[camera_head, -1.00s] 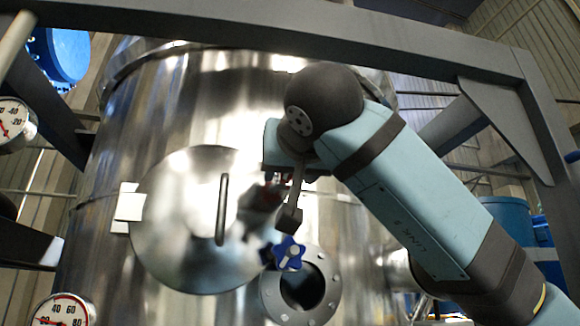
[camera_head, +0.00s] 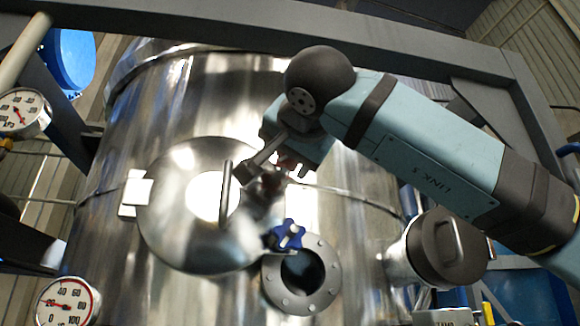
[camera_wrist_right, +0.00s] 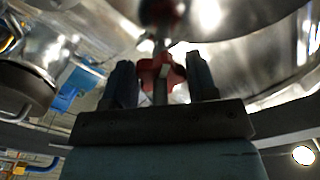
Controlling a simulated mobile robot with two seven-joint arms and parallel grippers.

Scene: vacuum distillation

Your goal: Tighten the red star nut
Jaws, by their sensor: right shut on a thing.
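The red star nut (camera_head: 287,163) is by the right edge of the round steel hatch cover (camera_head: 172,225) on the vessel, partly hidden by my right gripper. In the right wrist view, the red star nut (camera_wrist_right: 162,74) sits between the two dark fingers, on a metal rod. My right gripper (camera_wrist_right: 161,82) is shut on it, with one finger on each side. A blue star nut (camera_head: 285,236) sits lower on the cover's edge. My left gripper is not in view.
A handle (camera_head: 225,188) stands out from the hatch cover. A round flanged port (camera_head: 301,284) is below, and a capped side port (camera_head: 447,250) is to the right. A grey frame beam (camera_head: 250,28) crosses above. Gauges are at left.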

